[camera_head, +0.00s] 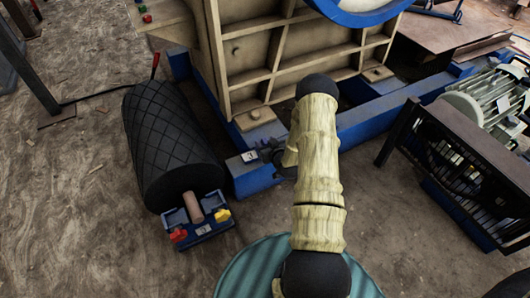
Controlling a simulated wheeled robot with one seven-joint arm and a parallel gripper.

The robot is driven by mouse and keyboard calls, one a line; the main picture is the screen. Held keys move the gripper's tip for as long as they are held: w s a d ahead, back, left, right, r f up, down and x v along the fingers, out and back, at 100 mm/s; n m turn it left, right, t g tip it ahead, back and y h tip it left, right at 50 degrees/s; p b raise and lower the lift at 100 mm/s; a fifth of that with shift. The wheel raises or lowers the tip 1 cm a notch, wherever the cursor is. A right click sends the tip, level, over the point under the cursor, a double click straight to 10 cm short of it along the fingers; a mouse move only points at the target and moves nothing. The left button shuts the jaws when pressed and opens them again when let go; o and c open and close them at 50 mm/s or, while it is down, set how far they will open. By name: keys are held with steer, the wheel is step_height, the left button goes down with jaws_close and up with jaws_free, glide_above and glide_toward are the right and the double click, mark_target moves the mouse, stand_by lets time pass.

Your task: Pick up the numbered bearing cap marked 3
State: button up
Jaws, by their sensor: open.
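A small white label (249,156) with a dark mark sits on the end of the blue frame beam (255,178), below the beige crusher body. A second white label (203,229) is on the blue bearing block (196,216) at the front end of the black roller. Both marks are too small to read, so I cannot tell which cap bears the 3. My gripper (266,152) is dark, open and looks empty, just right of the label on the beam. I cannot tell whether it touches anything. My arm hides part of the beam behind it.
The black roller (165,125) lies left of the beam, with red (179,235) and yellow (222,215) knobs on its block. The beige crusher body (250,60) rises behind. A dark metal frame (450,165) and a motor (490,95) stand right. Bare floor lies at left.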

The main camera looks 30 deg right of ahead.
steer(key=shift+b+x, duration=0.65)
steer(key=shift+x, duration=0.9)
steer(key=shift+a, duration=0.1)
steer(key=shift+s, duration=0.1)
jaws_close()
